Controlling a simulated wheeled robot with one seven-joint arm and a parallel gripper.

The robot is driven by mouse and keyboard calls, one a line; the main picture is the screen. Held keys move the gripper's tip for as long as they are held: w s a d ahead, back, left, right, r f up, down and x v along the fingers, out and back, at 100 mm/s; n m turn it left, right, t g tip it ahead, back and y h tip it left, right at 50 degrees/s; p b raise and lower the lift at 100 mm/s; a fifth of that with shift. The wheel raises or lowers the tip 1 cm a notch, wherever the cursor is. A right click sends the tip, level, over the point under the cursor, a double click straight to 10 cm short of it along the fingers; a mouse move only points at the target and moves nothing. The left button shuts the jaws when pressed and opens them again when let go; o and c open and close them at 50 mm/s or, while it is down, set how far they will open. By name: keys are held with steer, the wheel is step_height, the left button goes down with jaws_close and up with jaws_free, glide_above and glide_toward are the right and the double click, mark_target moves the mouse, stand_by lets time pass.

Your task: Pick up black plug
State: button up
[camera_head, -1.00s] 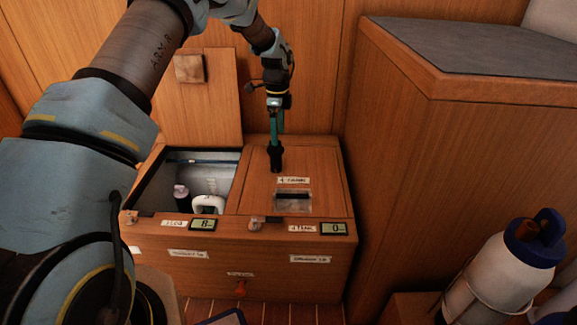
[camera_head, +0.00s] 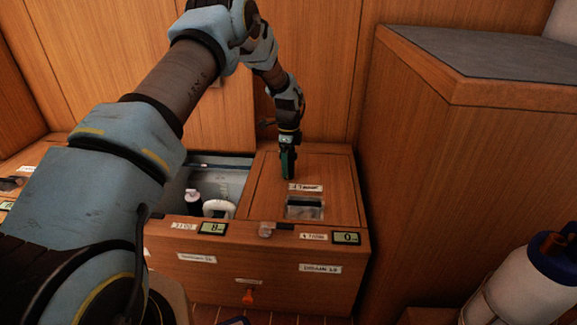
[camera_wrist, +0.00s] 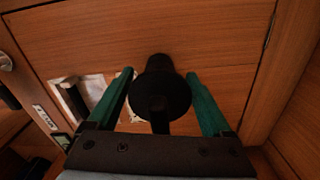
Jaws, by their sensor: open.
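The black plug (camera_wrist: 162,88) shows in the wrist view as a dark round knob with a narrower stem, standing on the wooden lid of the chest. My gripper (camera_wrist: 160,74) is open, with one green finger on either side of the plug. Gaps show between the plug and both fingers. In the head view my gripper (camera_head: 288,172) points down at the right-hand lid (camera_head: 330,175), and its fingers hide most of the plug.
The left compartment (camera_head: 222,180) of the chest is open and holds a white bottle (camera_head: 193,203) and a white ring-shaped thing (camera_head: 218,208). A recessed slot (camera_head: 305,207) lies in front of my gripper. A tall wooden cabinet (camera_head: 450,170) stands close on the right.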

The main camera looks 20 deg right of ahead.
steer(key=shift+r, duration=0.1)
steer(key=c, duration=1.2)
steer(key=shift+c, duration=0.2)
